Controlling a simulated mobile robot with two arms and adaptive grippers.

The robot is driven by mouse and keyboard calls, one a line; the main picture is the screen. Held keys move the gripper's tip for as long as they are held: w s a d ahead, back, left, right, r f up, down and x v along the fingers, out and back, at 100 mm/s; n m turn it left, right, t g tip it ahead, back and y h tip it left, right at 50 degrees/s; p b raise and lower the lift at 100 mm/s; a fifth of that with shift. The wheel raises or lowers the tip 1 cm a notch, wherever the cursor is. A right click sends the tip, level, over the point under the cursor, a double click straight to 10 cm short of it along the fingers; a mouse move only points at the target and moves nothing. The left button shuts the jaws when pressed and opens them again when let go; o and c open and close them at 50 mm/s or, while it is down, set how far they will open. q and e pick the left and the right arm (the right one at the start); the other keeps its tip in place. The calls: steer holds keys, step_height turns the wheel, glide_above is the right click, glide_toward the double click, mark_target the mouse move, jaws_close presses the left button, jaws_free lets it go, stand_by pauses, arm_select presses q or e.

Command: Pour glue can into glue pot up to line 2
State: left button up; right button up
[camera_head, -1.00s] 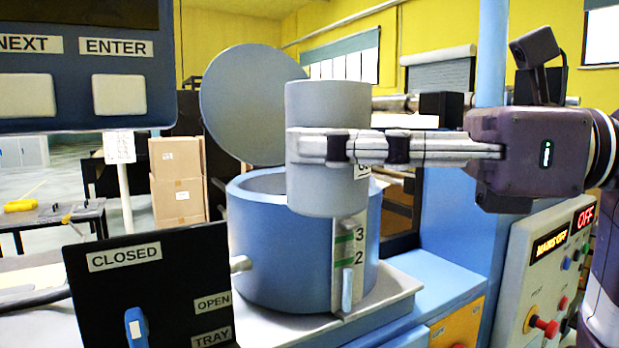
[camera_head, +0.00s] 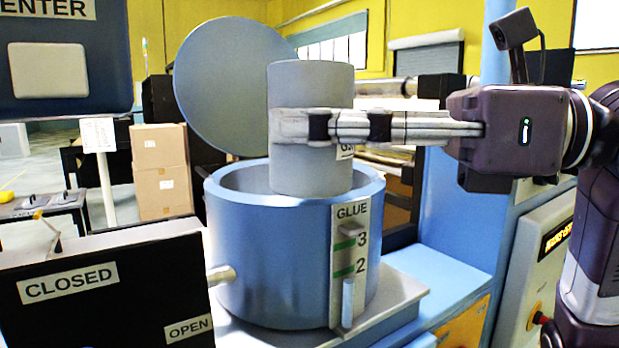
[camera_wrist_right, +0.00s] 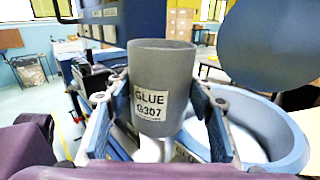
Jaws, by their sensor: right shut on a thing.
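The grey glue can (camera_head: 311,90) is upright in my right gripper (camera_head: 300,125), whose fingers are shut around it. In the head view the can stands in front of and over the blue glue pot (camera_head: 270,250), its lower end at the level of the pot's rim. The pot's round lid (camera_head: 215,90) is tipped up behind. A gauge strip (camera_head: 348,265) on the pot's front reads GLUE with green marks 3 and 2. My left gripper is out of view.
A black panel (camera_head: 110,320) labelled CLOSED and OPEN stands at the front left. A dark blue panel with a button (camera_head: 50,70) hangs at the upper left. Boxes (camera_head: 160,165) stand behind. A control box (camera_head: 535,265) is at the right.

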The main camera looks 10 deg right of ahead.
steer(key=shift+w+d+f+m+p, duration=0.1)
steer(key=shift+w+m+p, duration=0.25)
steer(key=shift+m, duration=0.25)
steer(key=shift+s+f, duration=0.1)
steer(key=shift+w+m, duration=0.25)
steer(key=shift+m, duration=0.05)
steer(key=shift+p, duration=0.3)
steer(key=shift+s, duration=0.1)
steer(key=shift+w+m+p, duration=0.3)
steer(key=shift+w+p, duration=0.05)
steer(key=shift+r, duration=0.2)
